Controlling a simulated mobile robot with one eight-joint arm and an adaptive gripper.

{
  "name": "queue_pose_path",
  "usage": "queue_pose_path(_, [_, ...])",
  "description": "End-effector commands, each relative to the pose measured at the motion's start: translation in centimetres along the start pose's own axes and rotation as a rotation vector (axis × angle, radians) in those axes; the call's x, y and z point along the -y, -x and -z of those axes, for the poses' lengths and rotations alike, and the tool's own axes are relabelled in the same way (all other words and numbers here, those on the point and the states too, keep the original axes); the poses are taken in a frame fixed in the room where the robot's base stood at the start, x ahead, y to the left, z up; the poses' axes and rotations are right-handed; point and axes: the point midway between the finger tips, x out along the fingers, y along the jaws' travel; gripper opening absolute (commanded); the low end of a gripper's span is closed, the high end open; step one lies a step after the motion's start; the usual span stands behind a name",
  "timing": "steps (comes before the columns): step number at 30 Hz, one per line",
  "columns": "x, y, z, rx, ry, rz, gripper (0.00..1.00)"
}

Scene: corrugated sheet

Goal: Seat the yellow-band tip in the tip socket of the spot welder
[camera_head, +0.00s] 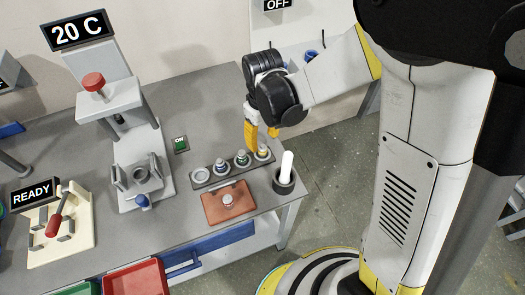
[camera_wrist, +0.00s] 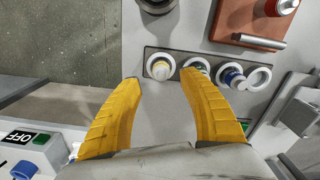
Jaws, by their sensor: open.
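The yellow-band tip (camera_head: 263,152) stands in the right end hole of a dark tip rack (camera_head: 211,181) in the head view. It also shows in the wrist view (camera_wrist: 160,68), pale with a yellowish ring, at the rack's left end. My gripper (camera_head: 261,139) is open, fingers pointing down close to that tip. In the wrist view the yellow fingertips (camera_wrist: 161,79) lie either side of the tip in the picture, just short of it; I see no contact. I cannot tell which fixture is the spot welder, and its tip socket is not clearly visible.
Two other tips stand beside it; the rack's far ring (camera_head: 200,175) looks empty. The 20 C machine (camera_head: 109,97) and READY fixture (camera_head: 68,245) stand left.

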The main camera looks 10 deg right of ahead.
Motion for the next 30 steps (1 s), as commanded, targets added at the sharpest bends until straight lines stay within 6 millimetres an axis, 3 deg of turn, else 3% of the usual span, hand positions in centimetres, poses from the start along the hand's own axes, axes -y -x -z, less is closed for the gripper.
queue_pose_path(9, [0.2, -4.7, -0.2, 0.000, 0.000, 0.000, 0.49])
queue_pose_path(17, [0.2, -4.9, -0.2, -0.001, 0.000, 0.000, 0.49])
queue_pose_path(22, [0.2, -4.8, -0.2, -0.001, -0.001, 0.000, 0.00])
queue_pose_path(30, [0.2, -4.8, -0.2, -0.001, -0.001, 0.000, 0.00])
